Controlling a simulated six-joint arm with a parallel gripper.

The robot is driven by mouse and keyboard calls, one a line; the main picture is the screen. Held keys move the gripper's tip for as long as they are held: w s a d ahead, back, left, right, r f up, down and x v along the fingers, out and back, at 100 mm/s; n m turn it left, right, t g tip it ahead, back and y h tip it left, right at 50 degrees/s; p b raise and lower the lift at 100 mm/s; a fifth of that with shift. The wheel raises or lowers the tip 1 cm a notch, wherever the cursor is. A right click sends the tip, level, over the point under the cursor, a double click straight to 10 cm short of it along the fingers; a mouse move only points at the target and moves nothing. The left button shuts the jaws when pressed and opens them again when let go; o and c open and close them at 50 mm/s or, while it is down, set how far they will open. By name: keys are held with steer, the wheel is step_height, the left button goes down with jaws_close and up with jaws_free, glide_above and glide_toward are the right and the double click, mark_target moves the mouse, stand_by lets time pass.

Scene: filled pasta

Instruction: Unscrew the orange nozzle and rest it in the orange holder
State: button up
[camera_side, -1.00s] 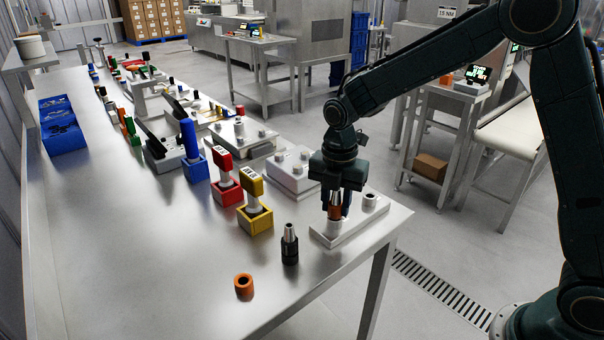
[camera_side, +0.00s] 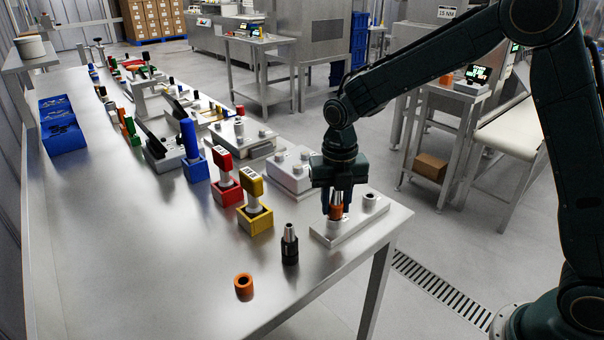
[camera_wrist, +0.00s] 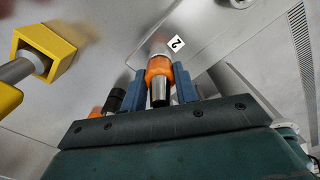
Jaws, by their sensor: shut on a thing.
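The orange nozzle (camera_side: 336,212), an orange collar with a metal tip, stands upright on a post of the white base plate (camera_side: 322,238). My gripper (camera_side: 338,206) points down over it and is shut on it. In the wrist view the blue fingers of my gripper (camera_wrist: 160,90) press the orange nozzle (camera_wrist: 159,70) from both sides. A label "2" lies beside its foot. The orange holder (camera_side: 244,286), a short open ring, stands empty near the table's front edge. A sliver of orange (camera_wrist: 96,112), likely the holder, shows behind my gripper in the wrist view.
A black nozzle (camera_side: 290,246) stands between the holder and the base plate. A second, bare post (camera_side: 370,202) is on the plate's right. Yellow (camera_side: 255,216), red (camera_side: 226,186) and blue (camera_side: 194,164) holders with tools stand to the left. The table's front left is clear.

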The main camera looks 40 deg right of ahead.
steer(key=n, duration=0.4)
steer(key=shift+n, duration=0.4)
steer(key=o, duration=1.2)
steer(key=shift+c, duration=0.2)
steer(key=m, duration=0.4)
steer(key=shift+m, duration=0.3)
steer(key=m, duration=0.4)
steer(key=shift+m, duration=1.5)
